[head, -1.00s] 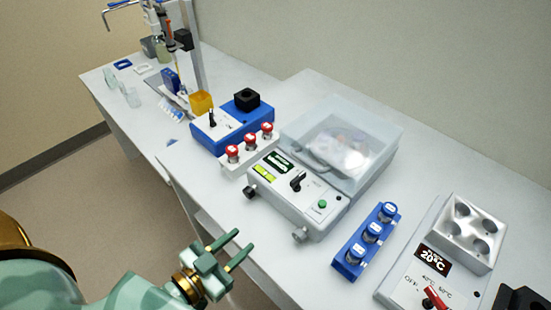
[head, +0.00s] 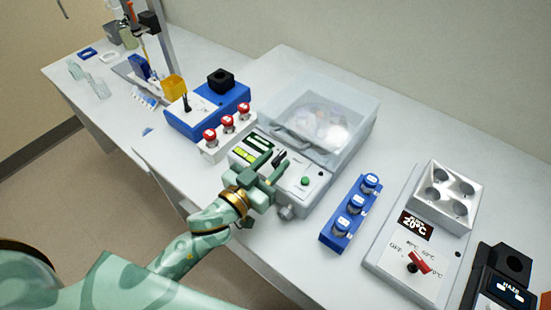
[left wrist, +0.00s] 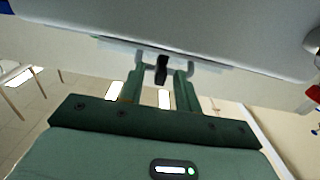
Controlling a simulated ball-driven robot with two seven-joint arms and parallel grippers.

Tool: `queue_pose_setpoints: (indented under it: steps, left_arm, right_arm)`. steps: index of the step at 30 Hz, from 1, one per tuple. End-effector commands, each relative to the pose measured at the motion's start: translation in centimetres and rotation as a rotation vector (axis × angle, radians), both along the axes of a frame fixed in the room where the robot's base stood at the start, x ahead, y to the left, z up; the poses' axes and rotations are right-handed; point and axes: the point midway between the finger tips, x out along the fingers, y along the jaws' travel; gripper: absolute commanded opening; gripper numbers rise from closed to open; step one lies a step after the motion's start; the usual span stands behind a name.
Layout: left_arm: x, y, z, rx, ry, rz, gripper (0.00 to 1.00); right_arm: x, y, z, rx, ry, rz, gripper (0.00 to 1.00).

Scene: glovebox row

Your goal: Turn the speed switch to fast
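A white machine (head: 322,182) with a clear lid (head: 330,110) stands on the bench. Its front panel has a small display, a black switch handle (head: 280,158) and a green button (head: 305,181). My left gripper (head: 270,164) is over this panel at the handle and hides part of it. In the left wrist view the black handle (left wrist: 161,69) stands between the two green fingertips of my left gripper (left wrist: 160,78), with a gap on each side. The gripper is open. I cannot read the switch's markings. My right gripper is not in view.
A white rack with red-capped vials (head: 212,150) and a blue device (head: 178,122) stand left of the machine. A blue rack of vials (head: 336,235) stands right of it, then a heater block (head: 383,262) with a red switch and a black device (head: 484,286).

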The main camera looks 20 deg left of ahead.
Motion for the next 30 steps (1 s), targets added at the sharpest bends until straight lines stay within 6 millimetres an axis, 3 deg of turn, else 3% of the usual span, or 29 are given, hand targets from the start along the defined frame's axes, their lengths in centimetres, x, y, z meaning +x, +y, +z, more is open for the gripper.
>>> queue_pose_setpoints:
  steps: [4,12,13,16,17,30]
  left_arm:
    - [1.1,-0.4,0.0,0.0,0.0,-0.001,0.33]
    - [1.2,-0.5,0.0,0.0,0.001,0.0,0.33]
    - [1.2,-0.5,0.0,0.0,0.001,0.0,0.3]
    - [1.2,-0.5,0.0,0.0,0.0,0.0,0.02]
    - [1.2,-0.5,0.0,0.0,0.0,0.0,0.0]
    - [1.3,-0.3,0.3,0.003,0.0,-0.072,0.0]
  right_arm:
    - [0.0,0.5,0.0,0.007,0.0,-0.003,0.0]
    - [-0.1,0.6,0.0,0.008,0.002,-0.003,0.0]
    - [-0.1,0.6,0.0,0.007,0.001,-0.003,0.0]
    - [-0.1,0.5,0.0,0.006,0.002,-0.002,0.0]
    - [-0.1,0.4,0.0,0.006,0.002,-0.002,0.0]
    - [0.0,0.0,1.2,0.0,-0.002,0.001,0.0]
